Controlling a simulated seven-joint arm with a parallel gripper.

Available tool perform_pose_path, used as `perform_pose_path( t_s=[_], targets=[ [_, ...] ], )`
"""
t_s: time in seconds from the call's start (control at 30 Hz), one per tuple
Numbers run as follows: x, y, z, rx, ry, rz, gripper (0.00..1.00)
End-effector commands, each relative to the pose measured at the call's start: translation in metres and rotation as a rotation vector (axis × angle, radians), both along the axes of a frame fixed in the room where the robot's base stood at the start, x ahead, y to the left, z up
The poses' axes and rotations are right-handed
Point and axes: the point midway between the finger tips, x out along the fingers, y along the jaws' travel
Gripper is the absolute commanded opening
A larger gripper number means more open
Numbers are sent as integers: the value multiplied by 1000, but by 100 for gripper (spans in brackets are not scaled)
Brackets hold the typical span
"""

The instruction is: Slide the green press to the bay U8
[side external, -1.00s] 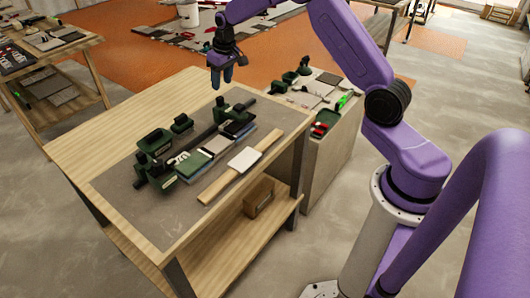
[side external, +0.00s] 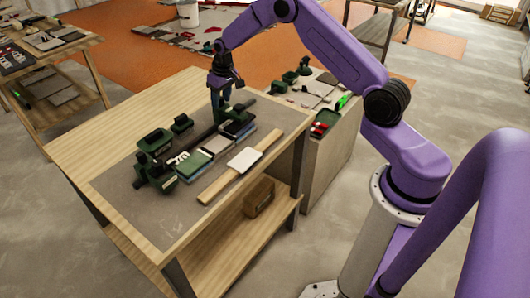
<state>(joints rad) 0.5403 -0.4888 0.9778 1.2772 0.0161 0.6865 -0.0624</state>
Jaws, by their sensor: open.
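A green press (side external: 222,115) stands at the far right end of a dark rail (side external: 203,136) on the grey mat (side external: 122,188). My gripper (side external: 225,98) points down over this press with its fingers at the press's upper part. It is open; the picture is too small to tell whether the fingers touch the press. A second green fixture (side external: 160,178) stands at the near left end of the rail. Tiles lie in a row along the rail, among them a pale grey-green one (side external: 194,163). No bay label is readable, so I cannot tell which spot is U8.
Two green boxes (side external: 155,142) (side external: 182,123) sit left of the rail. A side cabinet (side external: 332,145) with tools stands behind. The bench's left part is bare.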

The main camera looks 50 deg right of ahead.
Motion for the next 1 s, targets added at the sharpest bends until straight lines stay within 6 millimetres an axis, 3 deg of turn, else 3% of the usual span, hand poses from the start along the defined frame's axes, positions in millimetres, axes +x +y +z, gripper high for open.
perform_pose_path(
  t_s=[0.2, 0.33, 0.37, 1.0],
  targets=[
    [0, 0, 0, 0, 0, 0, 47],
    [0, 0, 0, 0, 0, 0, 4],
    [0, 0, 0, 0, 0, 0, 0],
    [-1, 7, -2, 1, 5, 0, 0]
  ],
)
